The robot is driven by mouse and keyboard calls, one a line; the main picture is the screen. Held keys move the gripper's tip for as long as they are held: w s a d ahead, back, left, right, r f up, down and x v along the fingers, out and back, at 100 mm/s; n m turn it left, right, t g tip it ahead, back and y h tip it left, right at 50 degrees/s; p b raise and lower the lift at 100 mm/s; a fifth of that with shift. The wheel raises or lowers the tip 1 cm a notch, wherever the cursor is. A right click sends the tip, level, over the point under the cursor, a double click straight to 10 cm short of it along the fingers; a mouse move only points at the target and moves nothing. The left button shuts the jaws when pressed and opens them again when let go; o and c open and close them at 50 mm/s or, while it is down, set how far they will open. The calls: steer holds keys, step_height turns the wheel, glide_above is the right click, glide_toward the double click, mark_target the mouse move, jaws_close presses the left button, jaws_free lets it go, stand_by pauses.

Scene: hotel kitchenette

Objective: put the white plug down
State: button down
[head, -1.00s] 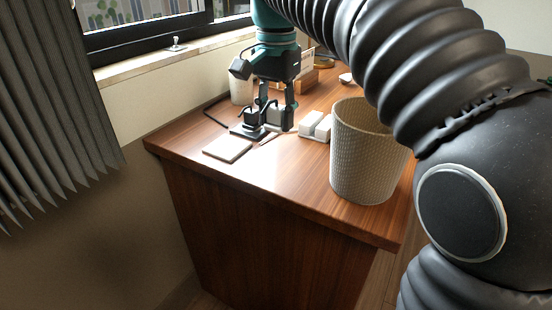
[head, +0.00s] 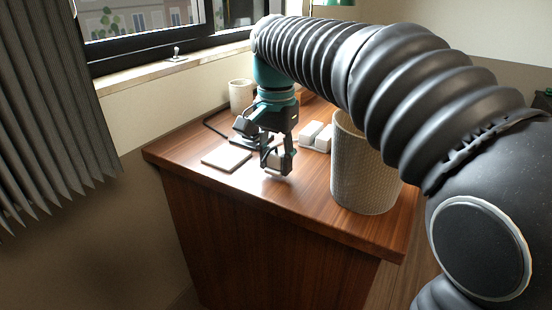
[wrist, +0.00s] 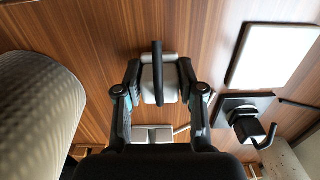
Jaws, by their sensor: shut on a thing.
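The white plug (wrist: 149,86) is a small pale block between my fingers in the wrist view, with a dark bar-like part running over its middle. My gripper (wrist: 160,76) is shut on it, with one finger at each side. In the head view my gripper (head: 277,163) points down near the front part of the wooden counter (head: 300,200). The plug (head: 268,157) shows there only partly, behind the fingers. It is close to the counter top; I cannot tell whether it touches it.
A woven basket (head: 365,180) stands to the right. White blocks (head: 312,134) lie behind my gripper. A flat white tile (head: 226,158) lies to the left, beside a black-based object (wrist: 247,112). A pale cup (head: 241,94) stands at the back. Bare counter lies toward the front edge.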

mark_target(277, 153)
steer(key=shift+f, duration=0.55)
steer(key=c, duration=0.7)
jaws_free()
steer(key=shift+r, duration=0.1)
step_height(277, 153, up, 13)
steer(key=p, duration=0.2)
steer(key=shift+p, duration=0.4)
